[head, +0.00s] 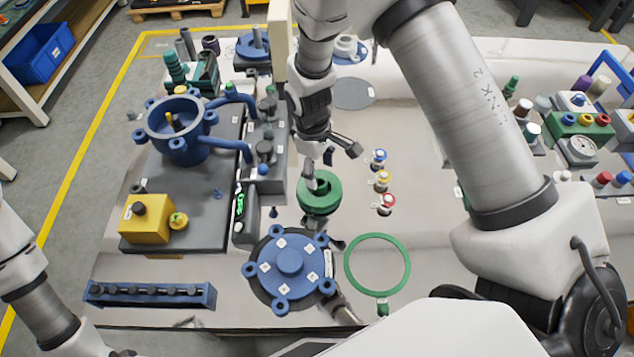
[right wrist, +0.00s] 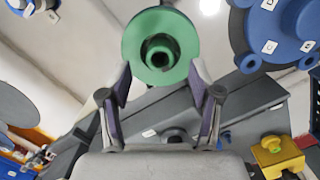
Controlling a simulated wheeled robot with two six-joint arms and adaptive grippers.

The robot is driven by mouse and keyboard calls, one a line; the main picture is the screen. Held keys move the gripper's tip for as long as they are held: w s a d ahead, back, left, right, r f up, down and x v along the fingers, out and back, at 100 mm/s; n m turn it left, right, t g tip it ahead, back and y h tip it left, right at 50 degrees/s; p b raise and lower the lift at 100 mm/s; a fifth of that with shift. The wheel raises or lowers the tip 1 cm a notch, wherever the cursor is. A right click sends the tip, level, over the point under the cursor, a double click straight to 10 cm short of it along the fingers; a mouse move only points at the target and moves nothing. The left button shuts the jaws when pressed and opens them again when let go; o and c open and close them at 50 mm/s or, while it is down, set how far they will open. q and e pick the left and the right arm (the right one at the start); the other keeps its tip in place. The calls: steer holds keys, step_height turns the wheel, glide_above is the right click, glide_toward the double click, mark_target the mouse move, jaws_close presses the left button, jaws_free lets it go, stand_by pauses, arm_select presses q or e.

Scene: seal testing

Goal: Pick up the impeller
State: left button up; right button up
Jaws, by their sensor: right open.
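The impeller is a green round part with a raised hub (head: 320,198), and it sits near the middle of the bench behind the blue flanged cover. My right gripper (head: 322,172) comes down over it from above, and its fingers hide part of the hub. In the right wrist view the green impeller (right wrist: 141,38) shows hub-on, just beyond the open fingertips of my right gripper (right wrist: 160,85). The fingers are spread wide with nothing held between them. The left arm enters at the lower left, and its gripper is not clearly visible.
A blue flanged cover (head: 290,262) lies just in front of the impeller, with a green ring (head: 376,236) to its right. A dark grey block (head: 269,165) stands close on the left. Small blue, yellow and red-capped items (head: 383,181) stand to the right.

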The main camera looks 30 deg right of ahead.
mark_target(319, 180)
steer(key=f, duration=0.5)
steer(key=shift+w, duration=0.3)
steer(key=shift+s+r, duration=0.25)
steer(key=shift+c, duration=1.3)
jaws_close()
